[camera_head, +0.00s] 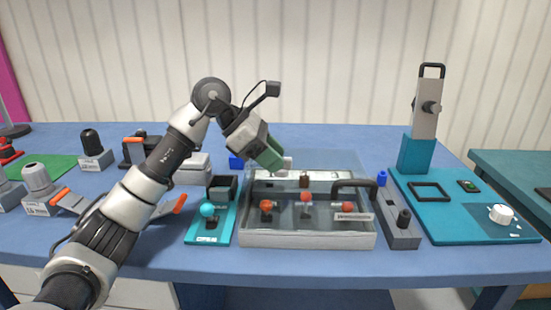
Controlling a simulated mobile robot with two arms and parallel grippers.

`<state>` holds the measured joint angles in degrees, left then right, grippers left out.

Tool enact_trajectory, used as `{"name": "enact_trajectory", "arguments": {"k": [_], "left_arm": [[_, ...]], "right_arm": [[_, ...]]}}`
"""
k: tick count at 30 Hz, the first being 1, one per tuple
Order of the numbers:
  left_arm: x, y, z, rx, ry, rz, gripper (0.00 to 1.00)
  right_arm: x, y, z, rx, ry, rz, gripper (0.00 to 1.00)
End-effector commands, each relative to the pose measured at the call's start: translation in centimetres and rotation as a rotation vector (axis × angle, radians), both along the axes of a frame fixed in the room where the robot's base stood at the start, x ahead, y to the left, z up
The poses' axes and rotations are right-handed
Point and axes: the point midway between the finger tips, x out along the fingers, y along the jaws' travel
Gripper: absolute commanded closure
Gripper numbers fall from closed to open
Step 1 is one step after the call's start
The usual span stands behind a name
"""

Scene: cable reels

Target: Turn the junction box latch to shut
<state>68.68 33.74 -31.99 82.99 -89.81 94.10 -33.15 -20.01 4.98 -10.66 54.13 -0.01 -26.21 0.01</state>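A grey box with clear walls (262,240) stands at the front middle of the blue table; I take it for the junction box. Inside are several orange-red knobs (305,197) and a pale strip at the back with a small brown part (304,178). I cannot tell which part is the latch or how it is turned. My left gripper (277,160) reaches in from the left and points down to the right, with green on its end. Its tip is over the box's back left corner; contact and finger opening are unclear. My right gripper is not in view.
A teal stand with a ball (208,210) is close left of the box. A dark handle (354,185) and a grey block (401,230) are at its right. A teal board with a tall post (425,105) stands farther right. Small devices (92,150) crowd the left.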

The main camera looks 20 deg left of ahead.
Motion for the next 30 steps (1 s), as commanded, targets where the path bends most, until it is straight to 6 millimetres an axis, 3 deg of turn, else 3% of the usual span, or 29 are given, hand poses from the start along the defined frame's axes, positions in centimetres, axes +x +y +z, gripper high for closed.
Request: {"name": "enact_trajectory", "arguments": {"k": [11, 18, 30], "left_arm": [[0.15, -0.58, -0.60, -0.001, 0.000, -0.001, 0.62], [0.13, -0.57, -0.59, -0.001, 0.000, -0.001, 0.95], [0.02, -0.52, -0.67, 0.002, -0.002, 0.084, 0.95]], "right_arm": [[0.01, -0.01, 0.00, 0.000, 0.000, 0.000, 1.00], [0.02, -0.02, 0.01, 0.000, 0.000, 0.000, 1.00], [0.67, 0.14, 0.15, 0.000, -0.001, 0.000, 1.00]]}}
